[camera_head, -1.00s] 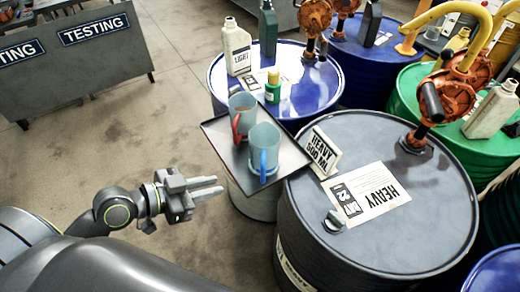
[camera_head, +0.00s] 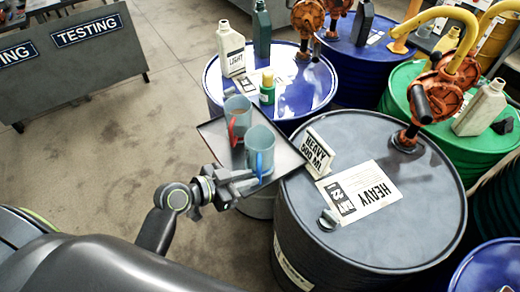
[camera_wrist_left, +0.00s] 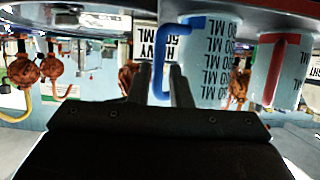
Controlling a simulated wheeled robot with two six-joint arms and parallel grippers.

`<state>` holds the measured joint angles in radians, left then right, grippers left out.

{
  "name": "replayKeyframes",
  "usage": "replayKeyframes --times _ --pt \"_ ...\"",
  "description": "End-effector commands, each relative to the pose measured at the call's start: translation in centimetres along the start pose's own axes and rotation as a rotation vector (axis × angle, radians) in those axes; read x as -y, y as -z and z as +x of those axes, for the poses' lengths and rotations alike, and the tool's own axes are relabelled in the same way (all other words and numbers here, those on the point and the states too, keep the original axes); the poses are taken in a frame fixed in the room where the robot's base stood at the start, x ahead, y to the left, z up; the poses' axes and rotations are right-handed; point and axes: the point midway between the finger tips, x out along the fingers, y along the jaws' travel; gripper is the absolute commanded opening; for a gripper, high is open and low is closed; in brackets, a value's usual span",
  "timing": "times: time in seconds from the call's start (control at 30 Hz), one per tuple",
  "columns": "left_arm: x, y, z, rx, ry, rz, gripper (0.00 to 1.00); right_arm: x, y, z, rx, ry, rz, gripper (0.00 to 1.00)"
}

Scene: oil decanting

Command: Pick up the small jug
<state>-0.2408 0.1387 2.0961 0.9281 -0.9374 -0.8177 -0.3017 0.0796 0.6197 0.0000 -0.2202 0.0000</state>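Two translucent blue-grey jugs stand upright on a dark square tray (camera_head: 288,157). One jug has a red handle (camera_head: 238,113); the nearer jug has a blue handle (camera_head: 261,140). I cannot tell for sure which is the small one. My left gripper (camera_head: 256,182) is at the tray's near edge, beside the blue-handled jug. In the left wrist view, which is upside down, its two dark fingers stand apart with the blue handle (camera_wrist_left: 160,72) between them in the picture. Contact does not show. The red-handled jug (camera_wrist_left: 284,75) is off to the right there. My right gripper is not in view.
A grey drum (camera_head: 410,215) with a "HEAVY 500 ML" sign (camera_head: 317,152) stands right of the tray. A blue drum (camera_head: 310,85) with a pale bottle (camera_head: 231,48) and green bottle (camera_head: 267,88) is behind. Open floor lies to the left.

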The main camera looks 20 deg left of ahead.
Motion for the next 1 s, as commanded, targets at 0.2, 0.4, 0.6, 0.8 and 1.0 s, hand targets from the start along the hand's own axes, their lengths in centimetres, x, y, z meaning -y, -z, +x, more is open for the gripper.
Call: replayKeyframes --times 0.2,0.4,0.6,0.8,1.0 --pt "-0.1 0.1 1.2 0.001 0.0 0.0 0.18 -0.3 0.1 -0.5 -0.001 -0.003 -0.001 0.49" --pt "-0.2 0.6 3.2 0.0 -0.001 -0.003 0.18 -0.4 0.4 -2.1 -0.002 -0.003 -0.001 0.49" --pt "-0.2 0.4 5.4 0.0 -0.001 -0.001 0.18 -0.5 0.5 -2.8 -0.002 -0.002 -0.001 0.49" --pt "-0.2 0.2 6.2 0.0 0.0 0.001 0.18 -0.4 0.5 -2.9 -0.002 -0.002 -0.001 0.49" --pt "-0.2 0.2 6.1 0.001 0.0 0.001 0.14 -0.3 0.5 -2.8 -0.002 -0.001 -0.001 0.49"
